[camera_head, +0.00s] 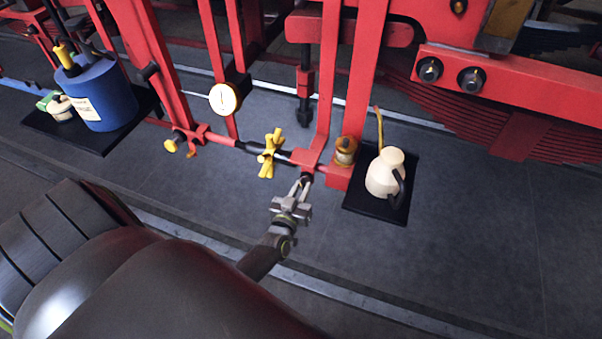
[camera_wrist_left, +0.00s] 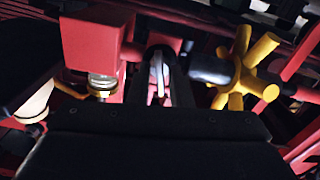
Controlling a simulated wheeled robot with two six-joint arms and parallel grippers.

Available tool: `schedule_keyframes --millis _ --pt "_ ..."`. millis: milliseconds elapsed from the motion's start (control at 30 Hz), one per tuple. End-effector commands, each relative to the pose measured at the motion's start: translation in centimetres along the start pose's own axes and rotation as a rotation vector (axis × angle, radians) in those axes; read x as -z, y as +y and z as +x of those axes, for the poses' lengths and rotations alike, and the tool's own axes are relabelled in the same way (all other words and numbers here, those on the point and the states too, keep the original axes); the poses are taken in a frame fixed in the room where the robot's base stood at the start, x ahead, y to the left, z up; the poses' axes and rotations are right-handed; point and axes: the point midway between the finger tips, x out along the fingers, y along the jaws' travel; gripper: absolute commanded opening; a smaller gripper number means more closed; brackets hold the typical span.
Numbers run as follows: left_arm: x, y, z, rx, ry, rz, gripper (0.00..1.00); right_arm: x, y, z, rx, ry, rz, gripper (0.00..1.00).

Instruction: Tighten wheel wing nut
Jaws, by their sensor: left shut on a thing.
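My left gripper (camera_head: 303,183) is in the middle of the head view, just below a red block (camera_head: 308,160) on the red frame. Its fingers are shut on a small metal piece that I take to be the wing nut. In the left wrist view a pale, narrow metal piece (camera_wrist_left: 158,75) shows between the dark fingers, in front of a red part. Most of the nut is hidden by the fingers, so its angle and its seating cannot be told. My right gripper is not in view.
A yellow spoked handwheel (camera_head: 269,154) is close left of the gripper; it also shows in the left wrist view (camera_wrist_left: 242,75). A cream jug (camera_head: 384,174) stands on a black mat (camera_head: 374,216) to the right. A blue canister (camera_head: 101,95) stands at the left.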

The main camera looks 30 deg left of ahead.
Motion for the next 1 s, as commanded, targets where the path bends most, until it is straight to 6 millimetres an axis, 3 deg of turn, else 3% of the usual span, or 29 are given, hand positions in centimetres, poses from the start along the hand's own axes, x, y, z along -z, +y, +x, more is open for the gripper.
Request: schedule_keyframes --millis 333,367,433,767,1000 --pt "0.2 0.0 0.1 -0.001 0.004 0.000 0.00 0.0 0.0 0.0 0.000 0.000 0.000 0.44" --pt "0.2 0.0 0.1 -0.001 0.004 0.000 0.20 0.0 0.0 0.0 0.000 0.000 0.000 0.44" --pt "0.2 0.0 0.1 -0.001 0.004 0.000 0.29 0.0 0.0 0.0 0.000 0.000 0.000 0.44" --pt "0.0 0.0 -0.2 0.000 0.001 0.000 0.29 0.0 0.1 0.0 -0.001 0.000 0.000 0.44" --pt "-0.1 -0.1 -3.1 0.001 0.000 -0.001 0.29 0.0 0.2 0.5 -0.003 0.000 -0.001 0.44"
